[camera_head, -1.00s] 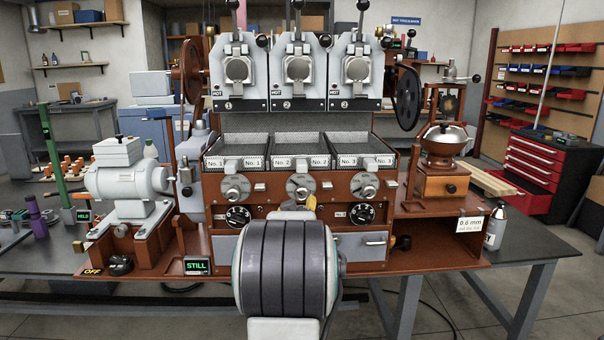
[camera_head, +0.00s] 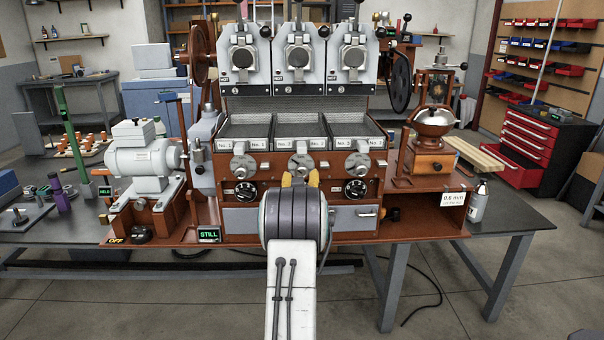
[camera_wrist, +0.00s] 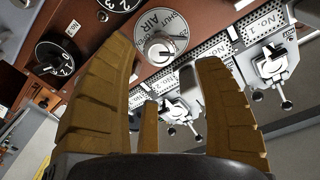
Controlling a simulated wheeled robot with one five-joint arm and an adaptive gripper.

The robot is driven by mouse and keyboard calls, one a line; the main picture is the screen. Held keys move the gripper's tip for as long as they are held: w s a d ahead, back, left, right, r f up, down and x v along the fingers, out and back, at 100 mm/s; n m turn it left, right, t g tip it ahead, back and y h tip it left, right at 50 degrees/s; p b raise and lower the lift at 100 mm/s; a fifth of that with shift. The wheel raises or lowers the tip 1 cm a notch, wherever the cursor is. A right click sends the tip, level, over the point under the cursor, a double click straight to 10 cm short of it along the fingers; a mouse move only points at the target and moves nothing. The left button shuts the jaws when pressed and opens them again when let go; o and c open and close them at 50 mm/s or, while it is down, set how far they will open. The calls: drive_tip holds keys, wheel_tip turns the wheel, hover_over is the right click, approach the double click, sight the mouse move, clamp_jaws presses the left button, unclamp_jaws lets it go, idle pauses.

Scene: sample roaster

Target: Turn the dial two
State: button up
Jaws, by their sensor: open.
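My gripper (camera_head: 299,179) is at the front of the roaster, at its middle, with yellow-brown fingers pointing at the panel. In the wrist view my gripper (camera_wrist: 165,52) is open, with nothing held between its fingers. A silver air dial (camera_wrist: 160,48) shows beyond the gap between the fingers. A black numbered dial (camera_wrist: 60,58) shows left of the left finger. In the head view black dials show at left (camera_head: 245,190) and right (camera_head: 356,188). My arm hides the panel between them, so I cannot see whether a middle black dial is there.
Three silver air dials, including the middle one (camera_head: 302,164), sit above the black dials, under the trays (camera_head: 265,129). A grey drawer (camera_head: 352,218) is below. A motor (camera_head: 143,160) stands at left, a copper-coloured grinder (camera_head: 432,135) at right.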

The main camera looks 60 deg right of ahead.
sight(302, 174)
drive_tip(key=shift+p+x, duration=0.6)
drive_tip(key=shift+x, duration=2.9)
drive_tip(key=shift+f, duration=0.1)
drive_tip(key=shift+c, duration=0.2)
drive_tip(key=c, duration=1.2)
drive_tip(key=shift+f+b, duration=0.1)
drive_tip(key=shift+b, duration=0.35)
